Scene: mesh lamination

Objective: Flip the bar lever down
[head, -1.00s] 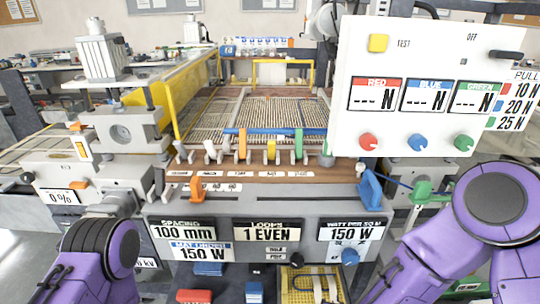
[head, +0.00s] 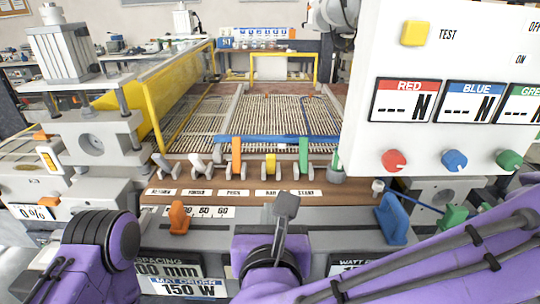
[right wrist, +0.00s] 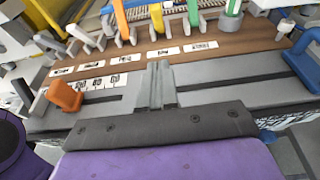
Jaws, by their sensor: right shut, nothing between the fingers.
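A row of small levers stands on the brown board behind the label strip. The yellow lever (head: 270,164) stands behind the label that appears to read BAR (head: 267,192); it is shorter than its neighbours and points up. It also shows in the right wrist view (right wrist: 157,20). My right gripper (head: 287,203) is shut and empty. It is above the grey front panel, in front of the label strip and apart from the yellow lever. It also shows in the right wrist view (right wrist: 160,82). My left gripper is out of view.
An orange lever (head: 236,156) and a green lever (head: 303,156) flank the yellow one closely. An orange knob (head: 178,218) and a blue handle (head: 391,218) are on the front panel. The white control box (head: 440,55) hangs at the right.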

